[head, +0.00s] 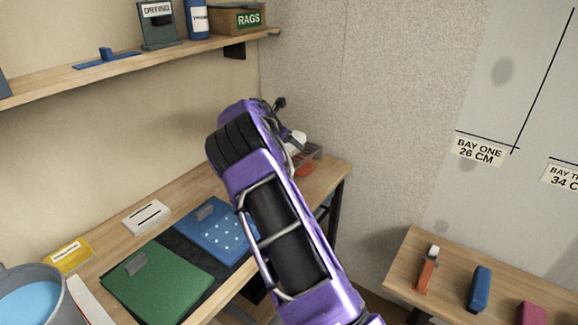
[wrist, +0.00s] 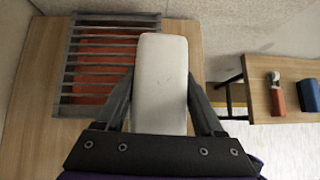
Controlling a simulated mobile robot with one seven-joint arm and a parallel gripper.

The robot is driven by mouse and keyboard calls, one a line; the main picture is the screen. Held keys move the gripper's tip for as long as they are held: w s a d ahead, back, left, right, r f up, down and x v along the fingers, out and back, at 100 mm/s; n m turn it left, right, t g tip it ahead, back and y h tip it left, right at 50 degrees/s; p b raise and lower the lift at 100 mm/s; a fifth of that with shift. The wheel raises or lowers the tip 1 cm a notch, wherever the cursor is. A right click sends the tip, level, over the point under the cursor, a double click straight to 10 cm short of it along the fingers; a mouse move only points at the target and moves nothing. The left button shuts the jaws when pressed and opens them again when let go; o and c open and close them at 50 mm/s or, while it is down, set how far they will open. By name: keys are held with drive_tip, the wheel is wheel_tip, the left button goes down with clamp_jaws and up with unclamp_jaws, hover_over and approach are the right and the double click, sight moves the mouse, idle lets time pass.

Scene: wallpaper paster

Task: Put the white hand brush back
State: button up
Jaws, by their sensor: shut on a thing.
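The white hand brush (wrist: 160,75) is between the two fingers of my gripper (wrist: 160,100) in the wrist view, with a finger along each side. My gripper is shut on it. The brush is above the right end of the wooden workbench, just right of a grey slatted rack (wrist: 112,30), and its edge overlaps the rack's right side in the picture. I cannot tell whether the brush touches the bench. In the head view, my purple arm hides most of the gripper, and a bit of white (head: 298,137) shows beside the rack (head: 314,151).
Red-orange material (wrist: 95,85) shows under the rack's slats. A side table at right holds an orange-handled tool (head: 427,270), a blue block (head: 481,288) and a pink block (head: 531,314). A blue board (head: 215,228), green board (head: 155,285) and bucket (head: 30,300) occupy the bench's left.

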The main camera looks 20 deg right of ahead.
wheel_tip(320, 180, down, 7)
drive_tip(key=shift+r, duration=0.15)
idle(0.4)
drive_tip(key=o, duration=1.4)
drive_tip(key=shift+f, duration=0.2)
drive_tip(key=shift+f+b, duration=0.1)
drive_tip(key=shift+b, duration=0.2)
